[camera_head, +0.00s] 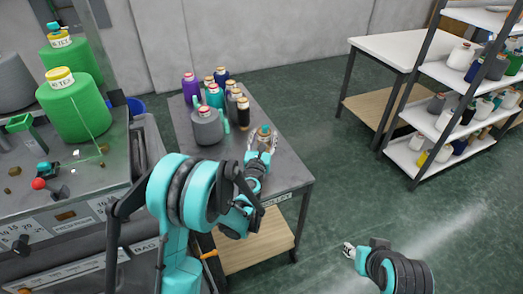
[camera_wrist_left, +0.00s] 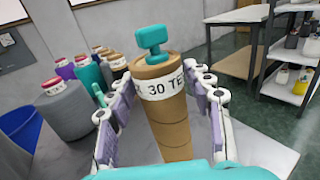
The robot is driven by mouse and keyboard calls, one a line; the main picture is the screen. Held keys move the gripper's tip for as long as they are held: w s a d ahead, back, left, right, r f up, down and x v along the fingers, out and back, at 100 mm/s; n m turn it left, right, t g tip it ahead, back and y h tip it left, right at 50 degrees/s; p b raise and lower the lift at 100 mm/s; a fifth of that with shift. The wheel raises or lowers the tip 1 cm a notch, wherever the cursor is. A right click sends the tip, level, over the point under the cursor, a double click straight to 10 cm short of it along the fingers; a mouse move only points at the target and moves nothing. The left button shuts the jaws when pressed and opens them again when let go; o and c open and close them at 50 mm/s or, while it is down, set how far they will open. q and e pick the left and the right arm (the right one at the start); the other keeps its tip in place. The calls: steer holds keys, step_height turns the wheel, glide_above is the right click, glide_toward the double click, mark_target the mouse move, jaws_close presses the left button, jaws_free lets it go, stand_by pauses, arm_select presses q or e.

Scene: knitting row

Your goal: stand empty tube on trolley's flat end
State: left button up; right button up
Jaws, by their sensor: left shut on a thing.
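The empty tube (camera_wrist_left: 168,105) is brown cardboard with a white printed band and a teal T-shaped piece on top. My left gripper (camera_wrist_left: 162,95) is shut on it, one finger on each side. In the head view the tube (camera_head: 264,133) is upright at the near right of the trolley's grey flat top (camera_head: 288,178), with my left gripper (camera_head: 261,143) around it. The tube's foot is hidden, so I cannot tell if it touches the top. My right gripper (camera_head: 349,250) is at lower right, away from the trolley; its finger opening is unclear.
A grey cone (camera_head: 207,126) and several purple, teal and dark spools crowd the trolley's far left part. The knitting machine with green cones (camera_head: 73,106) is at left. A white table (camera_head: 405,48) and stocked shelves (camera_head: 440,120) are at right. The floor between is clear.

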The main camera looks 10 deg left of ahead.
arm_select(q)
steer(key=shift+w+a+f, duration=0.4)
steer(key=shift+a, duration=0.05)
steer(key=shift+f+b, duration=1.05)
steer(key=shift+f, duration=0.85)
steer(key=shift+f, duration=0.2)
steer(key=o, duration=1.1)
steer(key=shift+r, duration=0.1)
steer(key=shift+r, duration=0.1)
